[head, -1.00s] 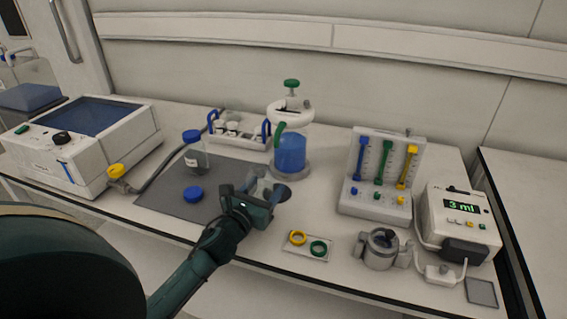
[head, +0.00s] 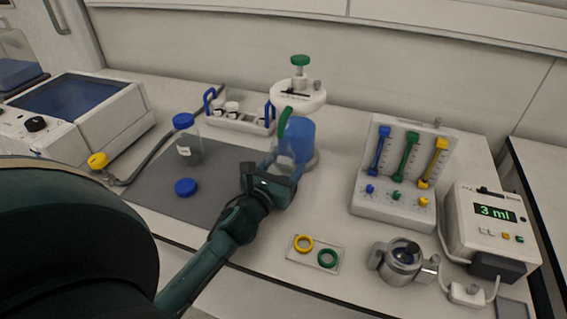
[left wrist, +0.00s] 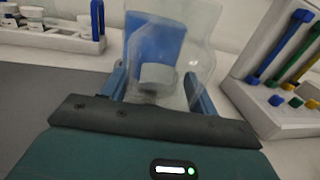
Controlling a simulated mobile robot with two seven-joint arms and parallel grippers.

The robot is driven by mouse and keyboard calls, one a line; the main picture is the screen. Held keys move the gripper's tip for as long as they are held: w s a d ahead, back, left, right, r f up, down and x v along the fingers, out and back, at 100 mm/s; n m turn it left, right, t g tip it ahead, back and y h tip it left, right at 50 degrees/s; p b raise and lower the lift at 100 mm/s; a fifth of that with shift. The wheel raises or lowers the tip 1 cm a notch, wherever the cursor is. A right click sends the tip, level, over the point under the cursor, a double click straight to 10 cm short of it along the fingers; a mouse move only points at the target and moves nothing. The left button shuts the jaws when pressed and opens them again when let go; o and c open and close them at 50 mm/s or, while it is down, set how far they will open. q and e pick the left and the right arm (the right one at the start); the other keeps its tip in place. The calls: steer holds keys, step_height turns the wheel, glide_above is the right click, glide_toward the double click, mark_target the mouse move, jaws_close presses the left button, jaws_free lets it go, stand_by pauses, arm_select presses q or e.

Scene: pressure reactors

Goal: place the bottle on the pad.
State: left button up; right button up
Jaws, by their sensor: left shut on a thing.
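My left gripper (head: 281,183) is shut on a clear bottle (left wrist: 170,85), which shows between the fingers in the left wrist view. In the head view the bottle is mostly hidden by the gripper and blends with the blue vessel behind it. The gripper is just in front of that vessel, by the right edge of the dark grey pad (head: 145,180). Another clear bottle (head: 188,147) with a blue cap stands upright on the pad's back part. A loose blue cap (head: 186,187) lies on the pad. My right gripper is not in view.
The reactor vessel (head: 301,135) with blue contents stands close behind the gripper. A white rack (head: 236,124) is behind the pad. A flow-meter stand (head: 402,172), a pump reading 3 ml (head: 490,230), a metal vessel (head: 399,262) and a ring plate (head: 316,254) are right. The pad's front is mostly clear.

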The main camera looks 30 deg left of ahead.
arm_select(q)
steer(key=shift+s, duration=0.1)
steer(key=shift+d, duration=0.1)
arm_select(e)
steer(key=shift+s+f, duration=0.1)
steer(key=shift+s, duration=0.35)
arm_select(q)
steer(key=shift+f, duration=0.2)
steer(key=o, duration=1.2)
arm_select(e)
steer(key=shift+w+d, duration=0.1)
